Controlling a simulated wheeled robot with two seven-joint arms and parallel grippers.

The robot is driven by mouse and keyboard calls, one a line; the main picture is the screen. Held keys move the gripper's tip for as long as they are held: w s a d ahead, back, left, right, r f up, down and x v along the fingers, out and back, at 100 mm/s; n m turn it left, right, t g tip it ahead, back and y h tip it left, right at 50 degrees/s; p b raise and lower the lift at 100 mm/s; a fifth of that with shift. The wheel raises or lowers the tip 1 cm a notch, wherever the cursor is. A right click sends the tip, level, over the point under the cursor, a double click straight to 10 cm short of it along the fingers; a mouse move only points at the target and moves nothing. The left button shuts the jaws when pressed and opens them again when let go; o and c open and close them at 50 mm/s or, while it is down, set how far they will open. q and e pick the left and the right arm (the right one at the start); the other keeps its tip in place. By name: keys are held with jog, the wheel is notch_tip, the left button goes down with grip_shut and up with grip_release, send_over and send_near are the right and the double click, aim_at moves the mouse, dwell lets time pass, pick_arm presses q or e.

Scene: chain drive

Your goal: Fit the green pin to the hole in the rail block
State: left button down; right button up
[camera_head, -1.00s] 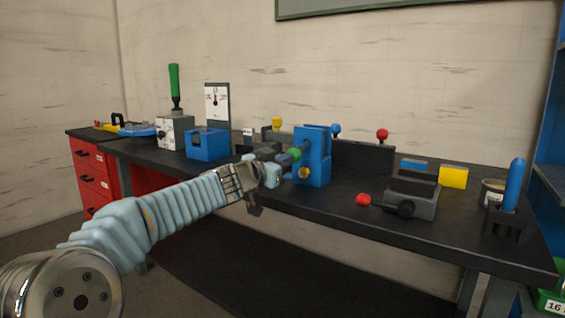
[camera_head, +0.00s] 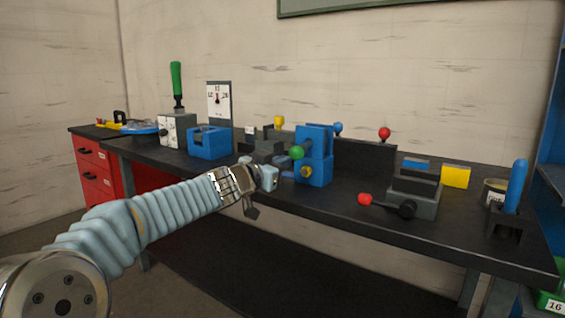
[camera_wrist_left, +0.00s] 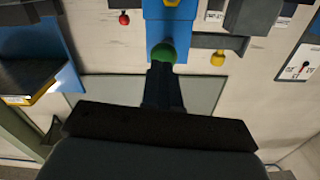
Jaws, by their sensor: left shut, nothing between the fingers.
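The green pin (camera_head: 297,152) shows as a round green head at the front face of the blue rail block (camera_head: 316,139). Its shaft is not visible, so I cannot tell how deep it sits. In the left wrist view the green head (camera_wrist_left: 163,52) lies against the blue block (camera_wrist_left: 170,12), just beyond my fingertips. My left gripper (camera_head: 283,161) is shut and empty, just left of the green head. In the left wrist view its dark fingers (camera_wrist_left: 162,72) point at the head; I cannot tell whether they touch it. My right gripper is not in view.
A yellow knob (camera_head: 306,172) sits low on the block's front. A red-knobbed lever (camera_head: 365,199) juts toward the bench's front edge at right. A blue-handled tool (camera_head: 515,185) stands far right. A blue open block (camera_head: 208,143) stands to the left.

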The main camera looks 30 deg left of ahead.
pick_arm(q)
jog(key=s+a+p, duration=0.1)
jog(key=s+p, duration=0.1)
jog(key=s, duration=1.1)
jog(key=shift+s, duration=0.35)
